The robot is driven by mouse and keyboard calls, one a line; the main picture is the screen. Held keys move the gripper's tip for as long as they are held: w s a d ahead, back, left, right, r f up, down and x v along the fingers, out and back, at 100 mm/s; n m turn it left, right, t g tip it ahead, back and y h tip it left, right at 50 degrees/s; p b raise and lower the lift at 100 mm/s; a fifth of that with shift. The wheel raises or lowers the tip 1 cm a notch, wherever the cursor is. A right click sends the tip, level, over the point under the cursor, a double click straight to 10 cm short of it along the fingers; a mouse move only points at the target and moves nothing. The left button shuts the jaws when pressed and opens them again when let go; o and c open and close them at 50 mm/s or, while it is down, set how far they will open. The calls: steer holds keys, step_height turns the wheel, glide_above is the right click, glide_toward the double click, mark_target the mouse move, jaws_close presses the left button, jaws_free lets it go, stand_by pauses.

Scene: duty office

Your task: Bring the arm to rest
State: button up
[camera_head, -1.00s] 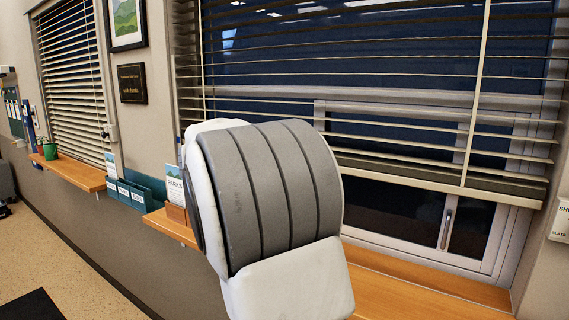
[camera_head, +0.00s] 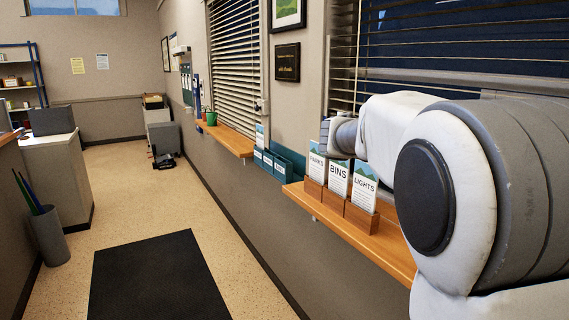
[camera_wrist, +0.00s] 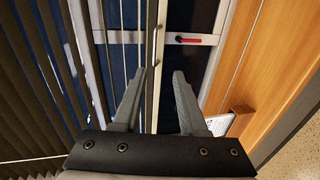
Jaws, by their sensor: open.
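My gripper (camera_wrist: 156,100) shows in the wrist view with its two fingers apart and nothing between them. Blind slats (camera_wrist: 45,70) run along the left of that view. The wooden sill (camera_wrist: 262,60) is on the right, with a leaflet holder (camera_wrist: 220,122) close beside the right finger; I cannot tell the gap. In the head view my arm fills the right side, in front of the window, and the gripper itself is hidden there.
Leaflet holders marked BINS (camera_head: 339,178) and LIGHTS (camera_head: 363,190) stand on the wooden sill (camera_head: 330,220) close to my arm. Teal boxes (camera_head: 280,165) hang left of them. A black mat (camera_head: 158,278) lies on open floor.

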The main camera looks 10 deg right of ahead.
steer(key=s+a+f+m+y, duration=0.1)
steer(key=s+a+f+y, duration=0.3)
steer(key=s+a, duration=0.3)
steer(key=s+a+f+m+y, duration=0.2)
steer(key=s+a+f+y, duration=0.3)
steer(key=s, duration=0.7)
steer(key=s+a+f+m+y, duration=0.1)
steer(key=s+a+f+y, duration=0.4)
steer(key=s+a+f, duration=0.2)
steer(key=s+a, duration=0.2)
steer(key=s, duration=0.1)
steer(key=shift+s+a+f, duration=0.15)
steer(key=shift+a+f, duration=0.05)
steer(key=shift+f, duration=0.1)
